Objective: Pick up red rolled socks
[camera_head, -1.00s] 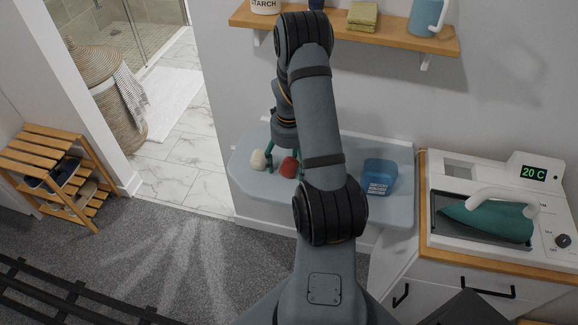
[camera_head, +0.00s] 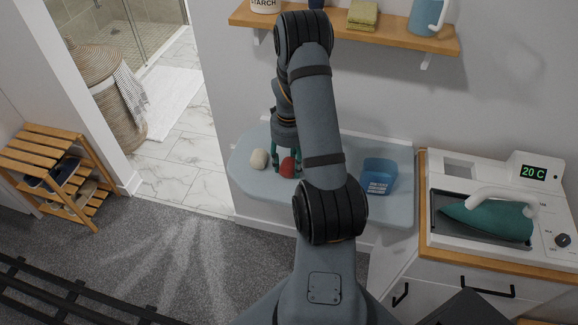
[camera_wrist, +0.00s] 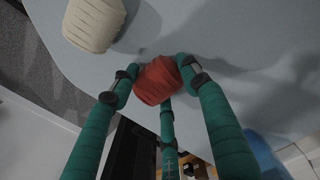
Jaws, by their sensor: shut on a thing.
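The red rolled socks (camera_head: 288,166) are at the light blue ironing surface (camera_head: 222,172), partly hidden by my fingers in the head view. My gripper (camera_head: 287,170) points down over them. In the wrist view the red rolled socks (camera_wrist: 157,82) sit between the green fingers of my gripper (camera_wrist: 158,86), which are shut on them. I cannot tell whether the socks are lifted off the surface.
Cream rolled socks (camera_head: 258,159) lie just left of the red ones. A blue container (camera_head: 380,177) stands on the right of the surface. A white unit with a teal iron (camera_head: 487,219) is farther right. A wooden shelf (camera_head: 345,36) hangs above.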

